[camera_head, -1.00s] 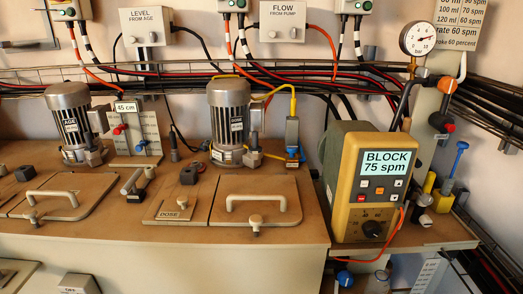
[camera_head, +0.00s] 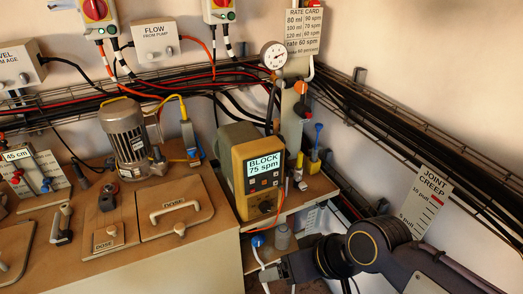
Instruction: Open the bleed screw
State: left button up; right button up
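The yellow pump unit (camera_head: 234,160) stands at the right end of the bench, with a lit screen reading "BLOCK 75 spm". No part is labelled bleed screw, so I cannot tell which one it is. A round blue knob (camera_head: 258,240) sits low, below the pump's front. A blue-topped upright handle (camera_head: 318,128) rises from a yellow block right of the pump. My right arm reaches in from the lower right, and its gripper (camera_head: 270,272) is just below the blue knob, by white tubing. Its fingers are too small and dark to read. My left gripper is out of view.
A pressure gauge (camera_head: 273,55) stands behind the pump. A grey motor (camera_head: 131,139) and lidded hatch (camera_head: 182,226) are on the bench. A grey cylinder (camera_head: 282,237) stands beside the blue knob. Cable trays line the walls. A "JOINT CREEP" card (camera_head: 427,202) is above my arm.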

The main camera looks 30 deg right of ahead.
aim_at(297, 178)
jog(key=k+z, duration=0.2)
jog(key=k, duration=0.3)
jog(key=k+l+z, duration=0.2)
jog(key=k, duration=0.3)
jog(key=k+z, duration=0.2)
jog(key=k, duration=0.25)
